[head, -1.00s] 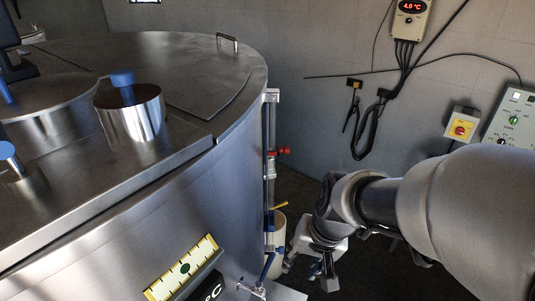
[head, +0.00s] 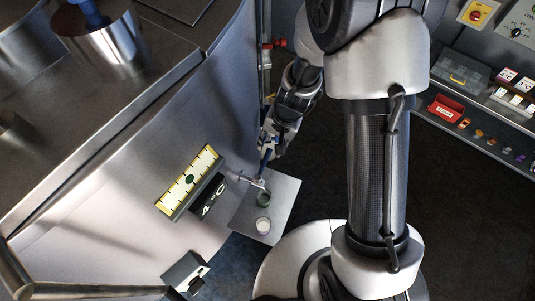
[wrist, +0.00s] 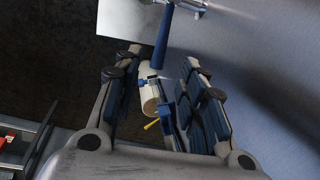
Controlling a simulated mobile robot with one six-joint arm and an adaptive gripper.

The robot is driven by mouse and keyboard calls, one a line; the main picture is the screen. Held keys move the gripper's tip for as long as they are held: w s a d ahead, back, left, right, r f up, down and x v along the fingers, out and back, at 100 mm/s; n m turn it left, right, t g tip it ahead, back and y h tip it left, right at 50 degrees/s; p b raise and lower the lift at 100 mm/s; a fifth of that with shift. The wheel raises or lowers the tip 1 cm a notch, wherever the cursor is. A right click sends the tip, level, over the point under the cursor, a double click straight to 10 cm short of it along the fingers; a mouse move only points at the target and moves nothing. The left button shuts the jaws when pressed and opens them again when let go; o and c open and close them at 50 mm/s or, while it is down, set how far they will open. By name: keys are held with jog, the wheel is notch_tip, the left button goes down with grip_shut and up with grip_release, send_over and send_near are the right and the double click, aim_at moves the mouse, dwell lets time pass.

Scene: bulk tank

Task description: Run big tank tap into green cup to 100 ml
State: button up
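The big tank (head: 130,190) fills the left of the head view. Its tap (head: 254,182) sticks out low on the wall, with a blue lever (head: 265,160) pointing up. The green cup (head: 264,200) stands upright under the spout on a metal shelf (head: 282,207); its contents are too small to read. My gripper (head: 270,145) is at the lever's upper end. In the wrist view my gripper (wrist: 160,64) is open, and the blue lever (wrist: 163,38) reaches between the fingertips without clear contact. The cup is hidden in the wrist view.
A gauge (head: 189,182) and a 4 °C display (head: 213,197) sit left of the tap. A red bin (head: 446,109) is on the right-hand shelving. Dark floor lies between.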

aim_at(267, 155)
jog(key=f+b, duration=0.1)
jog(key=f, duration=0.1)
jog(key=a+f+b, duration=0.1)
jog(key=f, duration=0.2)
jog(key=f+b, duration=0.1)
jog(key=f, duration=0.2)
jog(key=shift+w+a+f, duration=0.2)
jog(key=shift+w+a, duration=0.1)
jog(key=shift+c, duration=0.6)
grip_shut()
